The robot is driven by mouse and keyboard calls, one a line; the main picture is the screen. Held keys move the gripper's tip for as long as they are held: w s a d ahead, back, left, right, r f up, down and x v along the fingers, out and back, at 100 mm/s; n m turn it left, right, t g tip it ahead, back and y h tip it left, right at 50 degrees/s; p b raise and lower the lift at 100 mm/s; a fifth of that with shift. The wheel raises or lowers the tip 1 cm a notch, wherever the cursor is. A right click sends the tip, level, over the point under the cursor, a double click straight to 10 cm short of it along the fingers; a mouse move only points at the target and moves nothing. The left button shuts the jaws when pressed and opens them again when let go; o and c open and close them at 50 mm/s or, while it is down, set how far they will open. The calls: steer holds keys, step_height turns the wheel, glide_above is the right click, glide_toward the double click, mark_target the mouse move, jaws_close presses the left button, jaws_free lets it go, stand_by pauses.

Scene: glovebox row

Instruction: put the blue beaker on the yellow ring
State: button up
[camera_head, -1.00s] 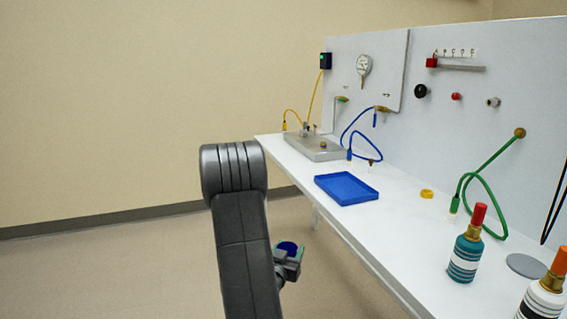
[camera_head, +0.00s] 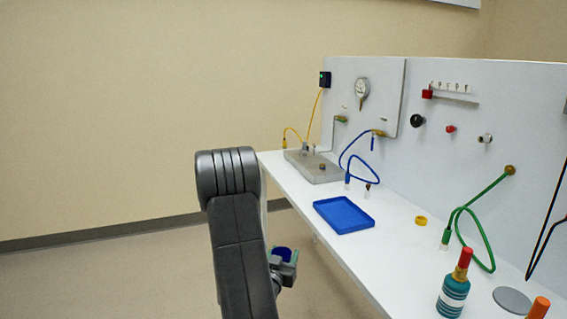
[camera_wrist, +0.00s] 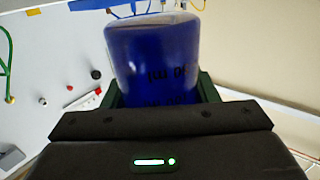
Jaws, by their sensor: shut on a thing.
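The blue beaker (camera_wrist: 155,62) fills the middle of the wrist view, with dark print on its side. My gripper (camera_wrist: 158,98) is shut on it, with a green finger on each side. In the head view my gripper (camera_head: 283,262) holds the blue beaker (camera_head: 282,253) left of the bench, in front of its edge and clear of it. My arm hides part of the gripper there. The yellow ring (camera_head: 421,220) lies on the white bench top, right of the blue tray, with nothing on it.
The blue tray (camera_head: 343,214) lies on the white bench (camera_head: 390,262) between beaker and ring. A green hose (camera_head: 462,218) hangs right of the ring. A teal bottle with a red cap (camera_head: 454,288) stands nearer. A grey plate (camera_head: 312,166) is at the far left end.

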steer(key=s+f+n+y, duration=0.1)
steer(key=s+f+y, duration=0.1)
steer(key=f, duration=0.6)
steer(key=s+f+n+y, duration=0.2)
steer(key=s+f+y, duration=0.1)
steer(key=s+f, duration=0.2)
step_height(320, 180, down, 3)
steer(key=shift+s+r+t, duration=0.1)
steer(key=shift+s+t, duration=0.1)
steer(key=shift+t, duration=0.2)
steer(key=shift+d, duration=0.1)
